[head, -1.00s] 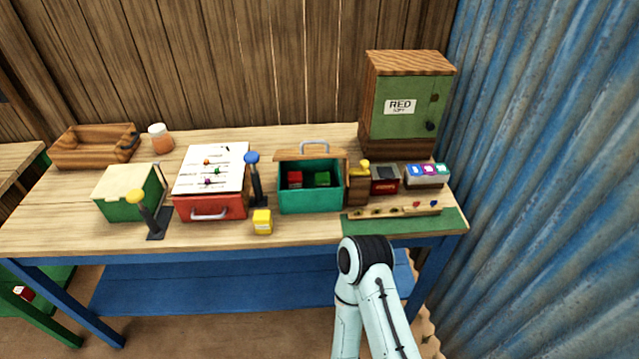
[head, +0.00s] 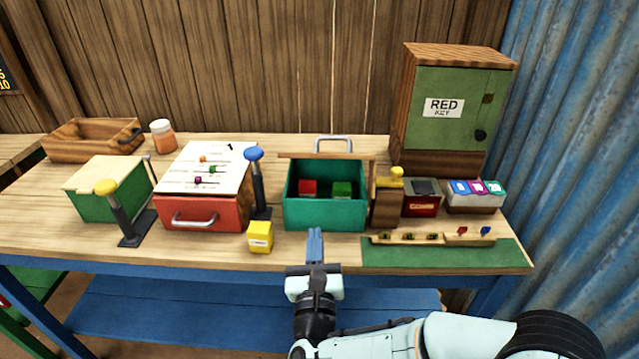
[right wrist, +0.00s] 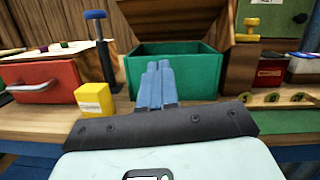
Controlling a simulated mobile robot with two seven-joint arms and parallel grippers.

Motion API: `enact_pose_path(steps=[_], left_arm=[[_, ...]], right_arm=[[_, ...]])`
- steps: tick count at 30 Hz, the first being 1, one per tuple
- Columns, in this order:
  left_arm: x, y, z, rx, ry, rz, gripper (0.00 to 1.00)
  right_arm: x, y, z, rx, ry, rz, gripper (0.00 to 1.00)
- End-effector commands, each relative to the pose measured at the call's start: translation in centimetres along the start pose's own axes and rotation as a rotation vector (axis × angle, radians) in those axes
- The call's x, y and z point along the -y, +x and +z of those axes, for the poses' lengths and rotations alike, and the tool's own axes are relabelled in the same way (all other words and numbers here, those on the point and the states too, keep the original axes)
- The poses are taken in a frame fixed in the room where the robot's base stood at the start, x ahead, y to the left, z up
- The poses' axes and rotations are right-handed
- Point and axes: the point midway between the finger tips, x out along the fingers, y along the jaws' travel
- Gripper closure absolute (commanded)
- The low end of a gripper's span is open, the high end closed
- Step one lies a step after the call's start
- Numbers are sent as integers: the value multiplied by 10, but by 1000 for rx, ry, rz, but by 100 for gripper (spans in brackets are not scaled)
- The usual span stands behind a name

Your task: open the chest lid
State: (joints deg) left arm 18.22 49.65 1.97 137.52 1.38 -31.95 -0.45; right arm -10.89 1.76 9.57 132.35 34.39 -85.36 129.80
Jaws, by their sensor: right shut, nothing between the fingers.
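The teal chest (head: 325,215) stands mid-table with its wooden lid (head: 326,156) raised at the back and a grey handle (head: 333,139) at the lid's top edge. A red block (head: 308,188) and a green block (head: 342,189) sit inside. In the right wrist view the chest (right wrist: 172,72) is straight ahead, with the raised lid (right wrist: 182,22) slanting above it. My right gripper (head: 315,240) is shut and empty, its blue fingers in front of the chest's lower front; the fingertips (right wrist: 158,70) overlap the chest front. I cannot tell whether they touch it. My left gripper is out of view.
A yellow cube (head: 260,238) lies left of my gripper. A blue-knobbed lever (head: 257,185) and red drawer box (head: 200,208) stand left of the chest. A wooden post (head: 386,205) stands close on its right. A green strip (head: 440,254) lies front right.

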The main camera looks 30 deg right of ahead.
Motion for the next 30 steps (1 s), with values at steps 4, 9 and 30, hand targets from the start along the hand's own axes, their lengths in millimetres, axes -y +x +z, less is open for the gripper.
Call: enact_pose_path(steps=[4, 9, 30], left_arm=[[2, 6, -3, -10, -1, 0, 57], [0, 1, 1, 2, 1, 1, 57], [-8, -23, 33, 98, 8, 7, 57]], right_arm=[[11, 1, 15, 43, 120, -48, 100], [14, 22, 19, 47, 129, -53, 100], [21, 124, 48, 44, 125, -48, 100]])
